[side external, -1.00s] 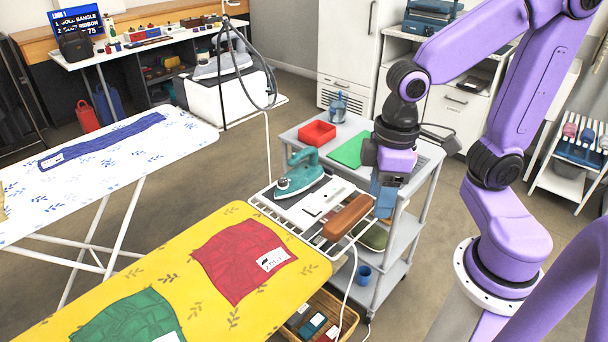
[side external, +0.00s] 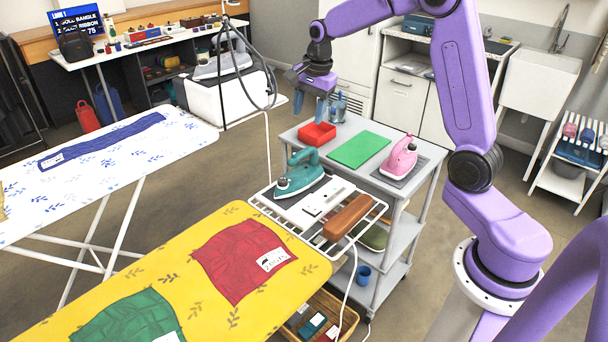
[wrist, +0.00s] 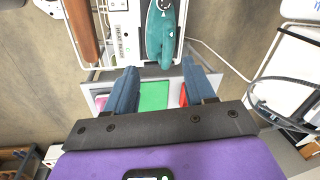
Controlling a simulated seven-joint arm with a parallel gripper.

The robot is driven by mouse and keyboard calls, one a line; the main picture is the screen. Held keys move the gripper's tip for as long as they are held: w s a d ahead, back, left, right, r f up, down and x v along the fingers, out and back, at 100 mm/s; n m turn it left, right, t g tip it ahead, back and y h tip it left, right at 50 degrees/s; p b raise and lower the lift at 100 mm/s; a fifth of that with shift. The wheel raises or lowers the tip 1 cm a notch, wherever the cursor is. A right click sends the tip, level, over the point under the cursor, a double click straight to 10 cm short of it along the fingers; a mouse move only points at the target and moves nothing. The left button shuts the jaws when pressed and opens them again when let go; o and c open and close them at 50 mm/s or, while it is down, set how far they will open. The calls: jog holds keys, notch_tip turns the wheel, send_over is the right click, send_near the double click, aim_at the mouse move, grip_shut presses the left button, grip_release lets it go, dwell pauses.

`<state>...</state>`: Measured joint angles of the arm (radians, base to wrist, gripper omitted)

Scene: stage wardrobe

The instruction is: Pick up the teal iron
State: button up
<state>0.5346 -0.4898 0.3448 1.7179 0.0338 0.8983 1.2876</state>
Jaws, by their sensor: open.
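The teal iron (side external: 300,172) rests on a dark pad at the far end of the white wire rack (side external: 375,210), at the end of the yellow ironing board. My gripper (side external: 320,108) is open and empty, high above the back of the grey cart near the red tray, behind and above the iron. In the wrist view my two blue fingers (wrist: 162,88) are spread apart with the green mat seen between them.
A pink iron (side external: 400,158), a green mat (side external: 359,149), a red tray (side external: 317,133) and a blue-grey bottle (side external: 338,107) stand on the cart. A brown wooden block (side external: 347,217) lies on the rack beside the iron.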

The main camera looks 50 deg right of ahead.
aim_at(306, 149)
jog(key=w+d+f+m, duration=0.1)
jog(key=f, duration=0.3)
jog(key=w+d+f, duration=0.1)
jog(key=f, duration=0.3)
jog(key=w+d+f+m, duration=0.1)
jog(key=w+d+f, duration=0.1)
jog(key=f, duration=0.2)
jog(key=shift+f+m, duration=0.15)
jog(key=shift+m, duration=0.15)
jog(key=shift+w+d+f, duration=0.15)
jog(key=shift+w+f, duration=0.05)
jog(key=shift+f, duration=0.65)
jog(key=shift+w+d+f, duration=0.1)
jog(key=shift+w+f, duration=0.05)
jog(key=shift+f, duration=0.75)
jog(key=shift+w+d+f, duration=0.15)
jog(key=shift+w+f, duration=0.05)
jog(key=shift+f, duration=0.65)
jog(key=shift+c, duration=0.3)
grip_shut()
